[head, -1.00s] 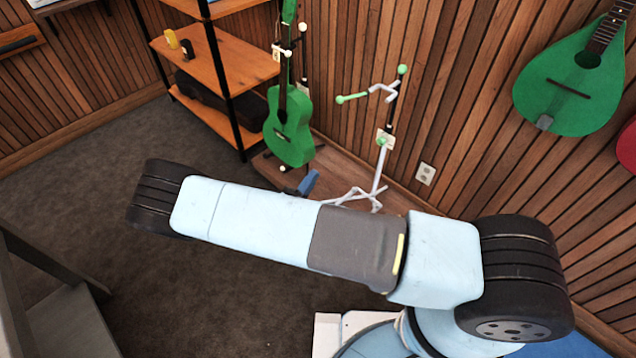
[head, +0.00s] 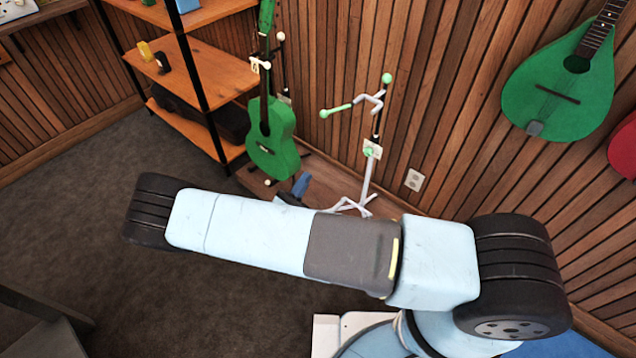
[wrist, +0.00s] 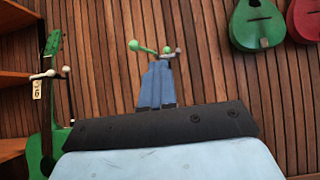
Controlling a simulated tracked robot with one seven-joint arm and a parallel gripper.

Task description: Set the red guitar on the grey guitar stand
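A red instrument body (head: 625,148) hangs on the slatted wall, cut off by the right edge in the head view. In the wrist view it shows at the top right (wrist: 306,18); whether it is the red guitar I cannot tell. A pale grey stand (head: 367,183) with green knobs stands empty by the wall. Its knobs show behind my fingers in the wrist view (wrist: 136,46). My gripper (wrist: 158,64) points toward the wall, with its blue fingers side by side, seemingly shut and empty. In the head view my arm hides most of it.
A green guitar (head: 271,140) rests on another stand left of the grey one. A shelf unit (head: 185,65) is farther left. A green teardrop instrument (head: 560,85) hangs on the wall. Grey furniture (head: 40,335) is at lower left. Carpet (head: 70,220) is clear between.

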